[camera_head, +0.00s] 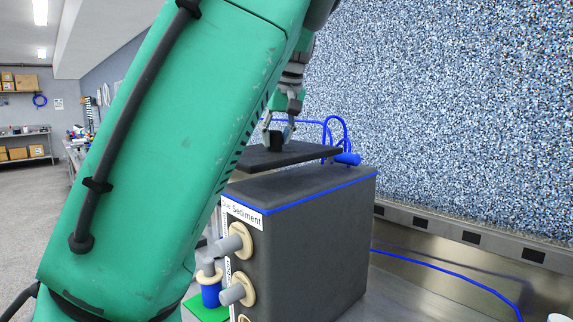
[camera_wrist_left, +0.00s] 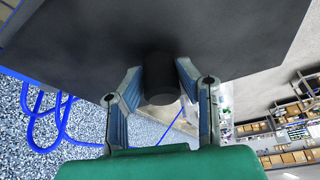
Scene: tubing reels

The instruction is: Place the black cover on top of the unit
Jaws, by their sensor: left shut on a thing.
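The black cover (camera_head: 292,155) is a flat dark plate with a round knob on top. My left gripper (camera_head: 279,134) is shut on the knob; the left wrist view shows the fingers (camera_wrist_left: 160,76) on either side of the knob (camera_wrist_left: 159,86), with the cover (camera_wrist_left: 215,28) beyond. The unit (camera_head: 315,245) is a dark box with a blue line along its top edge and a "Sediment" label. The cover appears over the far-left part of the unit's top, roughly level. My green arm hides its left end. Whether it touches the unit cannot be told. My right gripper is not in view.
Blue tubing (camera_head: 337,122) loops up behind the cover, close to its right end. Grey pipe fittings (camera_head: 232,294) stick out of the unit's front. A blue cylinder (camera_head: 210,293) stands on a green patch at its left. A speckled wall (camera_head: 450,110) rises behind.

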